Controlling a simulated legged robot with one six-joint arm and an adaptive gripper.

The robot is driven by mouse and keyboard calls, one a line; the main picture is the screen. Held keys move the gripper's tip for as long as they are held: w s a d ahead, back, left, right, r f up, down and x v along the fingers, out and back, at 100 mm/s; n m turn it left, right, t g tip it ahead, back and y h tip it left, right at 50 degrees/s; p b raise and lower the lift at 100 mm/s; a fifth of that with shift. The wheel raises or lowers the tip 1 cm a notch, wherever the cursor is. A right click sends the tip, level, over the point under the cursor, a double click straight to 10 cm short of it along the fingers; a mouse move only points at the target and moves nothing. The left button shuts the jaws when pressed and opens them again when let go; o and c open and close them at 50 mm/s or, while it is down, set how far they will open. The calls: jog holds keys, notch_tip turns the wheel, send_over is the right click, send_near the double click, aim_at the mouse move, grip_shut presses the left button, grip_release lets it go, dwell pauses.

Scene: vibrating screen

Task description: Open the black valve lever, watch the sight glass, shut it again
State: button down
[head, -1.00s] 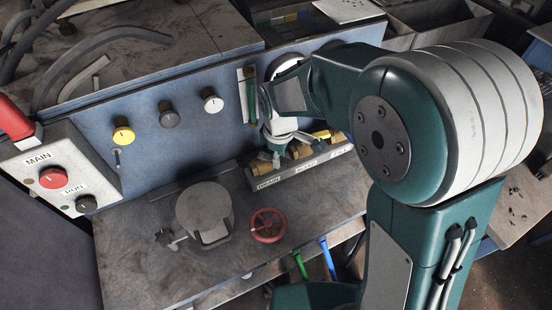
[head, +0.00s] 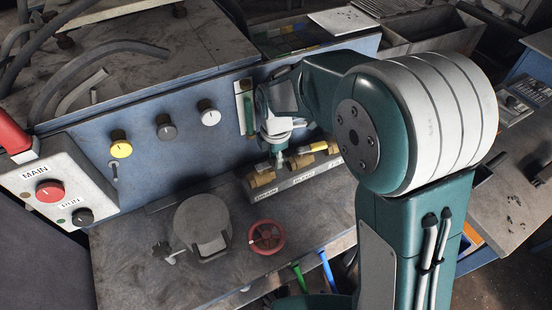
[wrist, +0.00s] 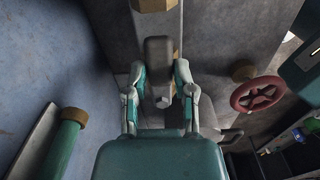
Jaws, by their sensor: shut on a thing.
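The black valve lever (wrist: 158,55) stands between my gripper's two fingers in the wrist view, with a metal nut at its near end. My gripper (wrist: 160,72) is shut on this lever. In the head view my gripper (head: 279,158) reaches down in front of the blue panel, above the row of brass valves (head: 300,161); the black lever cannot be made out there. The sight glass (head: 249,112) is a green upright tube on a pale plate, just left of my gripper. Its green tube with a brass end shows in the wrist view (wrist: 62,150); its liquid level cannot be told.
A grey label rail (head: 300,180) marked DRAIN runs below the valves. A red handwheel (head: 266,237) and a round grey lidded vessel (head: 203,224) are on the bench. Yellow, grey and white knobs (head: 121,148) line the panel. A switch box (head: 55,190) stands left.

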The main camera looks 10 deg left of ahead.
jog(key=shift+w+n, duration=0.15)
jog(key=shift+n, duration=0.15)
jog(key=shift+c, duration=2.2)
grip_release()
jog(key=shift+f, duration=0.1)
jog(key=shift+w, duration=0.1)
notch_tip(320, 180, up, 12)
